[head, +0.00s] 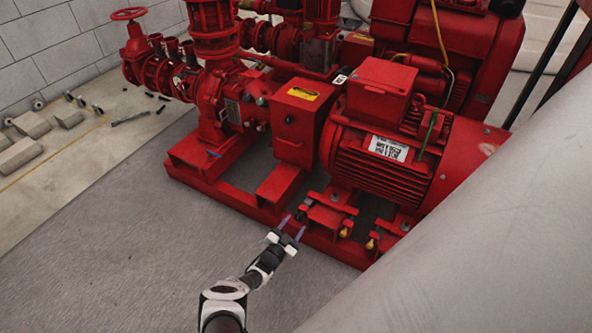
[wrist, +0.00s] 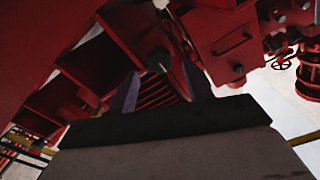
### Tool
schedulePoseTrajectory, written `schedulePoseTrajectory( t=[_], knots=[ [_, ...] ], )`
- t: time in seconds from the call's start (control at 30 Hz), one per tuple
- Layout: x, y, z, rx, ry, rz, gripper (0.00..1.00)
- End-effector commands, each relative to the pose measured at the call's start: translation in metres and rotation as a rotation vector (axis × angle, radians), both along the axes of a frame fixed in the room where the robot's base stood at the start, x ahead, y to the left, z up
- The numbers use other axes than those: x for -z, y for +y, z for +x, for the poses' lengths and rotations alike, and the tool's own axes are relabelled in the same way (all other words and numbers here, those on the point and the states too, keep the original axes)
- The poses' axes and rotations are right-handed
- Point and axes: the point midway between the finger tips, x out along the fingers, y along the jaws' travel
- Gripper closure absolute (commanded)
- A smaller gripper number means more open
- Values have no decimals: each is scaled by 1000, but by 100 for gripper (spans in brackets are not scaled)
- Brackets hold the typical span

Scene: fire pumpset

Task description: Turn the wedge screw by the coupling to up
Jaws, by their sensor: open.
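My gripper (head: 292,227) is open at the front edge of the red base frame (head: 335,245), with its two pale purple fingertips apart. In the wrist view my gripper (wrist: 162,88) points at a dark round screw head (wrist: 158,60), which lies beyond the tips and roughly between them. This looks like the wedge screw; it also shows in the head view (head: 301,215) as a small dark shape beside the fingertips. I cannot tell its orientation or whether a finger touches it. The red coupling guard (head: 298,118) with a yellow label stands behind, above the frame.
The red motor (head: 385,150) stands on the frame to the right. Small brass-coloured bolts (head: 370,244) sit along the frame's front edge. A large pale surface (head: 480,250) fills the lower right. The grey floor (head: 110,240) to the left is clear.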

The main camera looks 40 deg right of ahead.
Motion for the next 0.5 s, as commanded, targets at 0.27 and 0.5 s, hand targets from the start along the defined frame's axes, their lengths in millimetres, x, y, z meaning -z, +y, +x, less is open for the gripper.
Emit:
schedulePoseTrajectory(
  t=[0.27,0.5],
  knots=[
    [0,-20,9,1,-1,0,49],
    [-1,-21,9,-1,-1,0,49]
  ],
)
